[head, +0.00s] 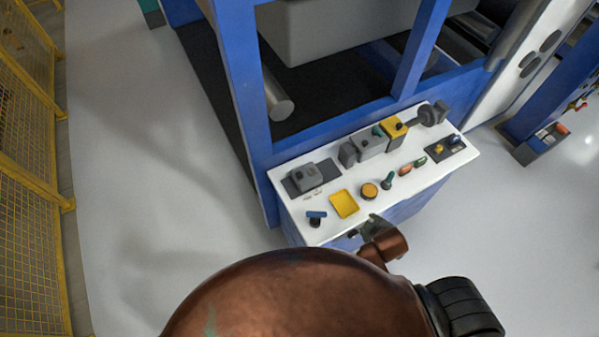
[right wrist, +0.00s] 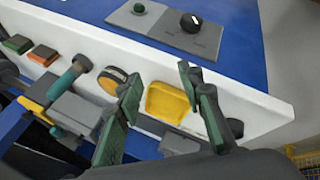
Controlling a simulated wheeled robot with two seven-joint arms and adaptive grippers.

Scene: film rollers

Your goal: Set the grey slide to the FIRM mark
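The grey slide (head: 305,176) is a grey block on a dark plate at the left rear of the white panel top (head: 285,180). Small pale marks beside it are too small to read. In the right wrist view, a grey block (right wrist: 180,145), apparently this slide, shows low in the picture, partly covered by my gripper. My right gripper (right wrist: 158,82) is open and empty, its green-padded fingers framing a yellow tray (right wrist: 168,102); I cannot tell its height. My left gripper is not in view.
A blue frame (head: 243,80) rises behind. Open floor lies left, with yellow fencing (head: 30,190) beyond.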

